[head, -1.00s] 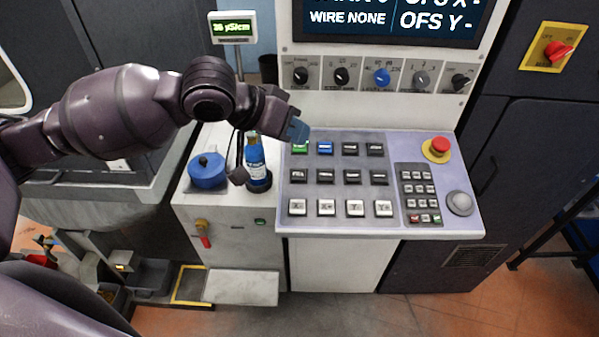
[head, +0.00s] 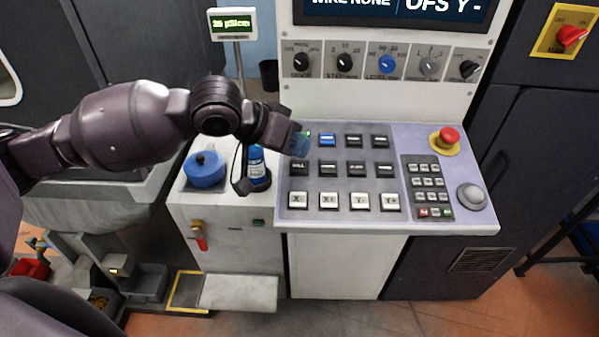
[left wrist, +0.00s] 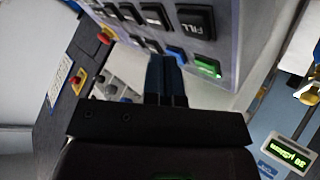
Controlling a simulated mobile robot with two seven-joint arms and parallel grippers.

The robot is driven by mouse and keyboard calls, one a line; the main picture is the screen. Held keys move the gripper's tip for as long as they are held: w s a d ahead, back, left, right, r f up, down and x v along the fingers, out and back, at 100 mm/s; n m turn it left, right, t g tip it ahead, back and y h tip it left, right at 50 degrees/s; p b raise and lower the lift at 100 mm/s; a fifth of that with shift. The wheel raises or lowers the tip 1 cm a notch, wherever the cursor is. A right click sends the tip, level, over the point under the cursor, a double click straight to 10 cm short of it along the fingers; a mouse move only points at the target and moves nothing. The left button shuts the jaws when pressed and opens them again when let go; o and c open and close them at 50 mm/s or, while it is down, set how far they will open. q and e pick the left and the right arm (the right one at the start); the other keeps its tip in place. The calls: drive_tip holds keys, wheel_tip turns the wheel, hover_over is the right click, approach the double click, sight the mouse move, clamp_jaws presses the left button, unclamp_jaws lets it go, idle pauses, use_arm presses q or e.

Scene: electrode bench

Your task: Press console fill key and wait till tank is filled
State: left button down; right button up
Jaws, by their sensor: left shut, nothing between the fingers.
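The console keypad panel (head: 340,220) carries rows of keys. The black FILL key (head: 299,169) is at the left end of the second row; its label reads clearly in the left wrist view (left wrist: 195,20). My left gripper (head: 300,146) is shut and empty, its blue fingertips over the upper left of the panel, above the FILL key in the picture. It mostly hides the lit green key (head: 307,134), which shows in full in the left wrist view (left wrist: 207,67). There the fingertips (left wrist: 166,62) are near the blue key, apart from FILL; contact cannot be told. No tank level is readable.
A blue bottle (head: 256,164) and a round blue container (head: 205,170) stand left of the panel, under my forearm. A red emergency stop (head: 449,136) is at the upper right. A green-lit readout (head: 232,24) stands behind. Dials line the console above.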

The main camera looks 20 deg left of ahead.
use_arm(q)
drive_tip(key=shift+w+f, duration=0.2)
drive_tip(key=shift+f, duration=0.6)
use_arm(e)
drive_tip(key=shift+w, duration=0.2)
drive_tip(key=shift+s+d+f, duration=0.1)
drive_tip(key=shift+s+f, duration=0.4)
drive_tip(key=shift+s, duration=0.1)
drive_tip(key=shift+w+r, duration=0.15)
drive_tip(key=shift+w+r, duration=0.35)
drive_tip(key=shift+w, duration=0.1)
drive_tip(key=shift+s+f, duration=0.15)
